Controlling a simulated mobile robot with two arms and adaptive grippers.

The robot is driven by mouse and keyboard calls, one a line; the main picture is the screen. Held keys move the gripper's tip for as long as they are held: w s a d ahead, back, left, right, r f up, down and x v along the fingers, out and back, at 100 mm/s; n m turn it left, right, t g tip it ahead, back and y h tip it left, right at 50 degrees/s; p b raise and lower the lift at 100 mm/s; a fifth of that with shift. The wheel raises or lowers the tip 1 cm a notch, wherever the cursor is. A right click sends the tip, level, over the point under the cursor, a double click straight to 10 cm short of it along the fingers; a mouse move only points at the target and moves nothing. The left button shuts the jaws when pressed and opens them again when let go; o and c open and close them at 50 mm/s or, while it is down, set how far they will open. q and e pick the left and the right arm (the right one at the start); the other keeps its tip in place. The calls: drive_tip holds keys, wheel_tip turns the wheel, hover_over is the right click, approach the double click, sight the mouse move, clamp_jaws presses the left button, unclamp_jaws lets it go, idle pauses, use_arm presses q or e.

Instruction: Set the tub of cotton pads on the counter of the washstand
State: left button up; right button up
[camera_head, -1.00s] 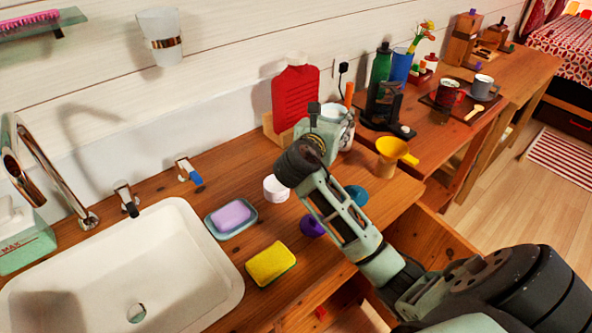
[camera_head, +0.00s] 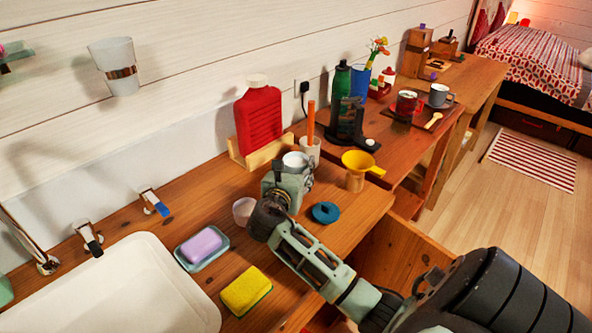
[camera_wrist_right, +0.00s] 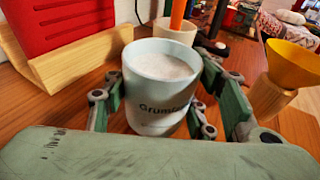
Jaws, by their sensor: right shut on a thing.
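The tub of cotton pads (camera_head: 296,161) is a pale, open-topped tub with white contents, mostly hidden behind my right gripper in the head view. In the right wrist view the tub (camera_wrist_right: 160,88) is upright between the fingers, with dark lettering on its front. My right gripper (camera_head: 290,183) is shut on it, one finger on each side. The tub is over the wooden washstand counter (camera_head: 165,190); I cannot tell whether its base touches the wood. My left gripper is not in view.
A red bottle (camera_head: 259,118) in a wooden holder and a cup with an orange stick (camera_head: 311,148) stand behind the tub.

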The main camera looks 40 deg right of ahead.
drive_tip(key=o, duration=1.3)
drive_tip(key=shift+f, duration=0.1)
drive_tip(key=shift+o, duration=0.2)
drive_tip(key=shift+a+r, duration=0.15)
drive_tip(key=shift+r, duration=0.05)
drive_tip(key=v, duration=1.1)
drive_tip(key=shift+s+a, duration=0.3)
